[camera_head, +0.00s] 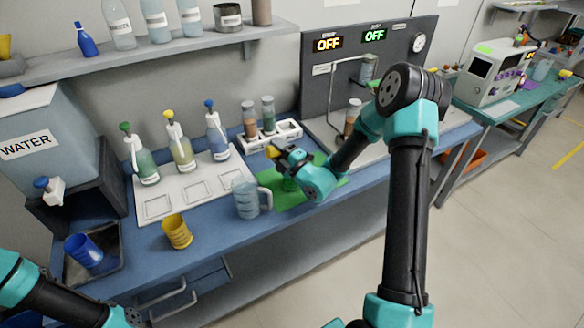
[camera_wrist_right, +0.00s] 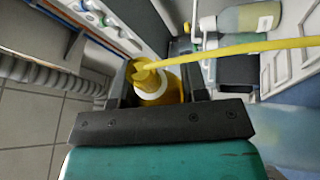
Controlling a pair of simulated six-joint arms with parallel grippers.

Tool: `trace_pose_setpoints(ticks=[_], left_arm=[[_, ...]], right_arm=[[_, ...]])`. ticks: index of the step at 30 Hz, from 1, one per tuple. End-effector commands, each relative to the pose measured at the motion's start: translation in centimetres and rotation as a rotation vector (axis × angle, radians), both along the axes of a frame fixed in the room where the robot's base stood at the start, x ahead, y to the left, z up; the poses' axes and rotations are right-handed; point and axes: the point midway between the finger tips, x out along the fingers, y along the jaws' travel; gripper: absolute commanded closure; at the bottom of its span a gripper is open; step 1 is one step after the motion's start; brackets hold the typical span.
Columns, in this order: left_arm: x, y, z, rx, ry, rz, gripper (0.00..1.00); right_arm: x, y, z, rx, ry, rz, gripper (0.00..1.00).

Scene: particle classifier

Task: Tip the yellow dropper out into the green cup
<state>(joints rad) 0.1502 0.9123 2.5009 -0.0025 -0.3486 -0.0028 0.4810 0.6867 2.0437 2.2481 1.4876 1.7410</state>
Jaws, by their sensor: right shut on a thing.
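My right gripper (camera_head: 279,153) is shut on a yellow dropper (camera_head: 271,152), held above a green mat (camera_head: 323,180) on the blue bench. In the right wrist view the yellow dropper (camera_wrist_right: 158,85) sits between the two fingers, with a white ring and a long thin yellow spout reaching right. A darker green shape (camera_head: 290,184) under the gripper may be the green cup; my wrist partly hides it, so I cannot tell for sure. My left arm shows at the lower left, but its gripper is out of view.
A clear measuring jug (camera_head: 246,198) stands left of the mat. A yellow cup (camera_head: 177,232) is nearer the front edge. Wash bottles (camera_head: 180,146) stand on a white tray (camera_head: 205,190). A white rack (camera_head: 289,131) with jars is behind the gripper. A grey panel machine (camera_head: 315,100) stands behind right.

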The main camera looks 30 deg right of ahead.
Motion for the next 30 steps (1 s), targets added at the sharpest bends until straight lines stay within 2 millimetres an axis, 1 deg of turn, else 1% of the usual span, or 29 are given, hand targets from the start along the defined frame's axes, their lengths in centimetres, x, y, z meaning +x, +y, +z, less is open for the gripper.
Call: trace_pose_setpoints(ticks=[30], left_arm=[[0.00,0.00,0.00,0.000,0.000,0.000,0.57]], right_arm=[[-0.03,-0.18,0.22,0.046,0.001,-0.001,0.82]])
